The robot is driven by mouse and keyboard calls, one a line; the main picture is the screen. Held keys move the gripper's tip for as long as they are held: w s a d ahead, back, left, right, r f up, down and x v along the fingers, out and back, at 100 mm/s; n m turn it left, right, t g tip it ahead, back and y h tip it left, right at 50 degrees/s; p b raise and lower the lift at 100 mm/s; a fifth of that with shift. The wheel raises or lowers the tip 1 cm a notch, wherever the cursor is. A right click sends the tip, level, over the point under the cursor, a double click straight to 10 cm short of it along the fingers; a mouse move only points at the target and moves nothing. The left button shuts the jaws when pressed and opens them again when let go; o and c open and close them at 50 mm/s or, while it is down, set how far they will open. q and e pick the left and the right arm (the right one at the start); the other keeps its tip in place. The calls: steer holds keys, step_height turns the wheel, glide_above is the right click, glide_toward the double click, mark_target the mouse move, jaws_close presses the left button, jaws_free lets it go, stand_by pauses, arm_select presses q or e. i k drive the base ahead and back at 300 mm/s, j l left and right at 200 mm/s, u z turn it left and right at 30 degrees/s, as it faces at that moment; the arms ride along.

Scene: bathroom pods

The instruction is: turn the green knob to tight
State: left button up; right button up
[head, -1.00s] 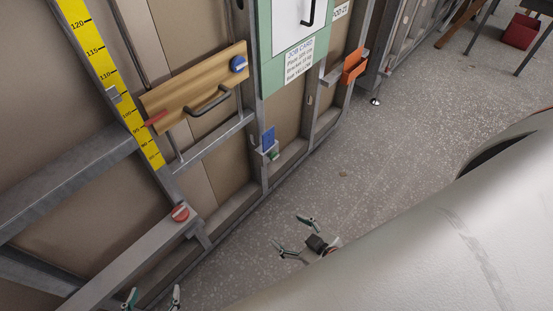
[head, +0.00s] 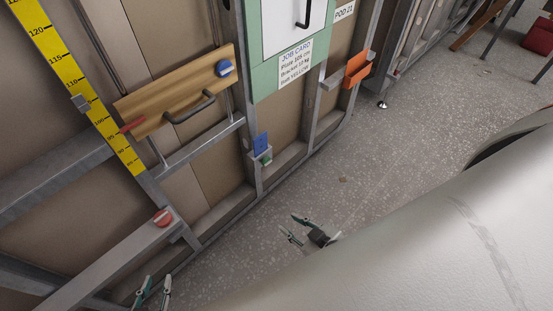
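A small green knob (head: 266,160) sits low on the wall frame, just below a blue plate (head: 261,143). It is small here, and I cannot read its angle or any marking. My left gripper (head: 157,280) is at the bottom edge, left of centre, with its fingers apart and empty; it is well below and left of the green knob. My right gripper (head: 289,224) appears over the floor, below and slightly right of the knob. Its fingers are apart with nothing between them. Neither gripper touches the knob.
A red knob (head: 162,217) is on a metal beam; a blue knob (head: 225,68) is on a wooden board (head: 180,93) with a dark handle. An orange bracket (head: 358,68) and a job card (head: 296,66) are further right. The speckled floor (head: 400,140) is mostly clear.

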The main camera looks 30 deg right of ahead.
mark_target(265, 161)
steer(key=i+l+u, duration=0.15)
steer(key=l, duration=0.65)
steer(key=l+u, duration=0.1)
steer(key=l, duration=0.7)
steer(key=l+u, duration=0.15)
steer(key=l, duration=0.65)
steer(key=l+u, duration=0.15)
steer(key=l, duration=0.65)
steer(key=k+l+u, duration=0.15)
steer(key=l, duration=0.65)
steer(key=k+l+u, duration=0.1)
steer(key=l, duration=0.7)
